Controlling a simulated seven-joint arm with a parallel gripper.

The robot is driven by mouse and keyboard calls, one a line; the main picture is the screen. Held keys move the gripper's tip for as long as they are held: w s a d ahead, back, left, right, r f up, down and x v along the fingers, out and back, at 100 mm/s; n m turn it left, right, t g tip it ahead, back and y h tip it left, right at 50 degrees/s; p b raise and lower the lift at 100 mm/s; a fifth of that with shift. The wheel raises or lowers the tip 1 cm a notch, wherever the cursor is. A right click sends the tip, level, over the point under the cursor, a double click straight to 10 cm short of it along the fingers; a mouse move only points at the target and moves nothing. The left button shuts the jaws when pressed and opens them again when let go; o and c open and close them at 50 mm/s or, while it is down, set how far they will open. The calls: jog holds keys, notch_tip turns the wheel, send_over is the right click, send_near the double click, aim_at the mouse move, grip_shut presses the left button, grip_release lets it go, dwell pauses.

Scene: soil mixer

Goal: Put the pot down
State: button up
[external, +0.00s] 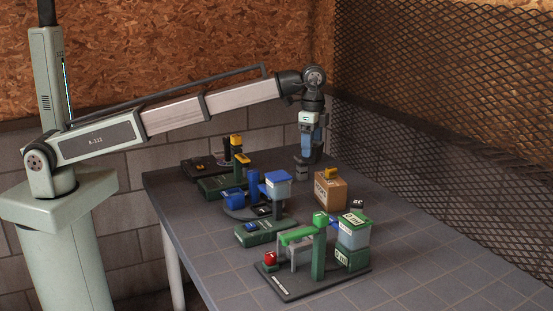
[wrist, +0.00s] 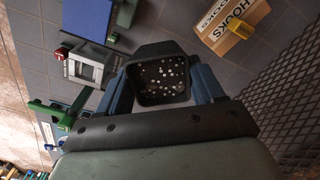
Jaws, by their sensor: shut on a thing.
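The pot (wrist: 163,82) is a small square black container with dark soil and white specks in it. In the wrist view it sits upright between the two blue fingers of my gripper (wrist: 162,88), which are shut on it from both sides. In the external view my gripper (external: 309,146) points down over the far right part of the table, behind the cardboard box. The pot shows there only as a small dark shape (external: 310,158) below the fingers. I cannot tell whether its base touches the table.
A cardboard box (external: 330,191) marked HOOKS stands close by. A green machine (external: 319,250) with a clear-sided hopper (external: 354,233) is at the front. Blue (external: 277,186) and yellow-topped (external: 240,160) machines stand to the left. A mesh fence (external: 440,140) runs along the right. The table's right front is clear.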

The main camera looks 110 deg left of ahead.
jog(key=s+a+n, duration=0.3)
jog(key=a, duration=1.1)
jog(key=s+a+n, duration=0.3)
jog(key=s+a, duration=0.1)
jog(key=a, duration=1)
jog(key=s+a+n, duration=0.3)
jog(key=s+a, duration=0.4)
jog(key=a, duration=0.5)
jog(key=s+a+n, duration=0.2)
jog(key=s+a, duration=0.6)
jog(key=a, duration=0.4)
jog(key=shift+w+d+f, duration=0.1)
jog(key=shift+f, duration=5.3)
jog(key=shift+w+d+f, duration=0.1)
jog(key=shift+f, duration=5.25)
jog(key=shift+f, duration=0.1)
jog(key=o, duration=1)
